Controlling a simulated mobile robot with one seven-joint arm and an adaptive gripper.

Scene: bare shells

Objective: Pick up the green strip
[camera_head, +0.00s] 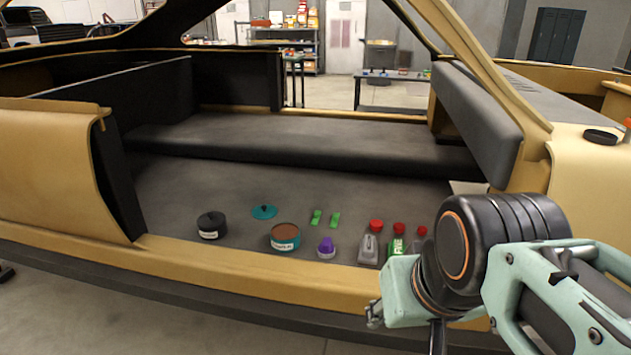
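Two small green strips lie side by side on the dark floor of the bare car shell: a left green strip (316,217) and a right green strip (335,219). They are close together but apart, and nothing covers them. My arm, mint-green and black, fills the lower right of the view. Its visible parts are to the right of the strips and nearer the camera, apart from them. I cannot make out my fingertips or whether they hold anything.
Near the strips stand a brown-topped teal tin (285,237), a teal lid (264,212), a dark pot (211,225), a purple-capped item (326,247) and red-capped bottles (371,243). The yellow sill (250,269) runs in front. The floor behind the strips is clear.

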